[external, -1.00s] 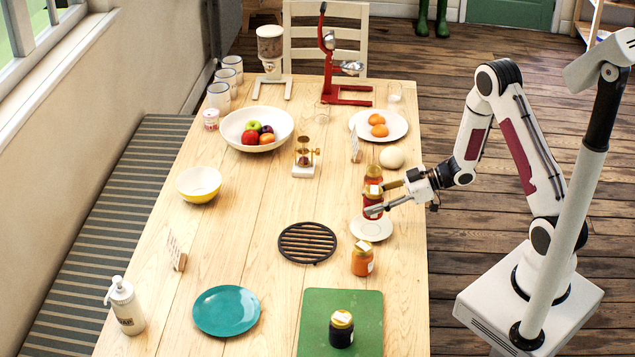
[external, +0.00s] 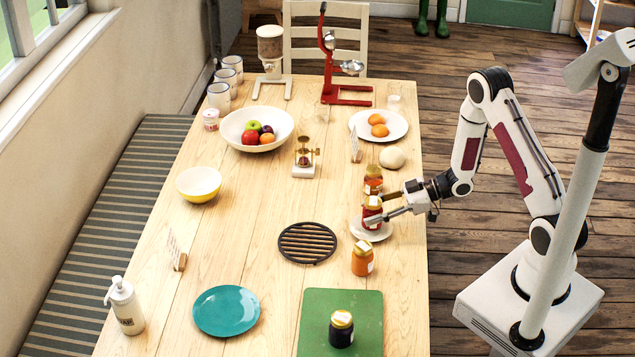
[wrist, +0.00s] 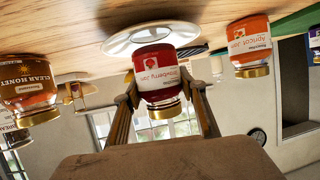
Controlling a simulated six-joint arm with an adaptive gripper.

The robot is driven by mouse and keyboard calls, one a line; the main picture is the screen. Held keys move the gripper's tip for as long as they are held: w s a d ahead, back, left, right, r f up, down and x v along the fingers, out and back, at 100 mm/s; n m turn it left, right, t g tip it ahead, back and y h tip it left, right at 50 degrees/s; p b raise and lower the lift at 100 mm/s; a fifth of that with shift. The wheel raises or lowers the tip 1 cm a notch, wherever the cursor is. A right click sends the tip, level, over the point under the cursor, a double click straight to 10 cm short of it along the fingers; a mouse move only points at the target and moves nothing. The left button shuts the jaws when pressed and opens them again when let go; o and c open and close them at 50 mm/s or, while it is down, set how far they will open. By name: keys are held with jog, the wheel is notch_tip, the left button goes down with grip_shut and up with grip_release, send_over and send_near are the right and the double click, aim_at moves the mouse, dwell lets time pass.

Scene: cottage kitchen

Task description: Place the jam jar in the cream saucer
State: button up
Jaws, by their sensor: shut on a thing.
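The strawberry jam jar (external: 372,213), red with a gold lid, is between the fingers of my gripper (external: 378,208), which is shut on it. The wrist view, which looks upside down, shows the jar (wrist: 156,72) with its label and a finger on each side. The cream saucer (external: 384,234) is under the jar on the right side of the table. In the wrist view, the jar's base overlaps the saucer (wrist: 122,42). The jar looks upright. I cannot tell whether its base touches the saucer.
A clear honey jar (external: 373,181) stands close behind the held jar. An apricot jam jar (external: 362,259) stands in front of the saucer. A black trivet (external: 307,243) lies to the left. A dark jar (external: 341,329) stands on a green board (external: 315,315).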

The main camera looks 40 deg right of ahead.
jog(key=shift+f, duration=0.75)
jog(key=shift+f, duration=0.1)
jog(key=o, duration=1.4)
jog(key=shift+v, duration=6)
